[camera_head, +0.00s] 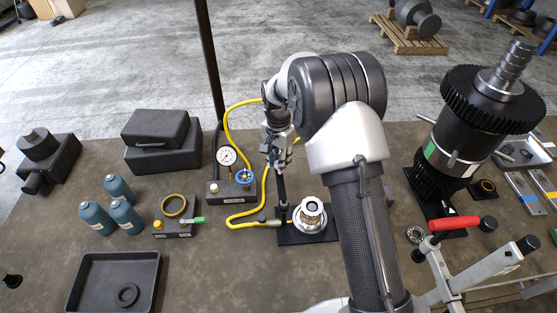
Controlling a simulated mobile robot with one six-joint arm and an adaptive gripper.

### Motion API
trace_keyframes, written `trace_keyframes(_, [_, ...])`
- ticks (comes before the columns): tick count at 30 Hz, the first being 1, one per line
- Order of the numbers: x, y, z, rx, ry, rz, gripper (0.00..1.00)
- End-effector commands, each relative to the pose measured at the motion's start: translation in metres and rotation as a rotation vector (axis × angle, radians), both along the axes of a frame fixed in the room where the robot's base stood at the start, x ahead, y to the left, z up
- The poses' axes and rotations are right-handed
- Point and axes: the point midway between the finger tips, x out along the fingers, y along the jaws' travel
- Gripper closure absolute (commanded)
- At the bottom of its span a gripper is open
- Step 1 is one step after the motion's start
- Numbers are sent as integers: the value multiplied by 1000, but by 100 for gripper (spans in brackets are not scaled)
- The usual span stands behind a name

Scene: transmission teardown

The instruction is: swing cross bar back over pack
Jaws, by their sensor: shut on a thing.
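The pack (310,212), a silver round stack with a bright ring, stands upright on a black base plate (292,238). A dark bar (281,190), apparently the cross bar, is just left of the pack and runs back from the plate toward my gripper. It does not lie over the pack in this view; the pack's top is uncovered. My gripper (276,158) is shut at the bar's far end, behind and left of the pack. The fingers are small and partly blurred together, so the exact grip is hard to see.
A yellow hose (229,125) loops left of the bar, past a gauge block (229,188), to a fitting beside the pack. A dark post (209,60) rises behind. My arm covers the area right of the pack. A large gear shaft (455,150) stands farther right.

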Motion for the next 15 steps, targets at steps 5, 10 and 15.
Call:
trace_keyframes(5, [0, -4, 0, 1, -1, -29, 100])
trace_keyframes(10, [0, -15, 0, 0, -1, -107, 100])
trace_keyframes(15, [-2, -32, 0, 1, -1, -237, 100])
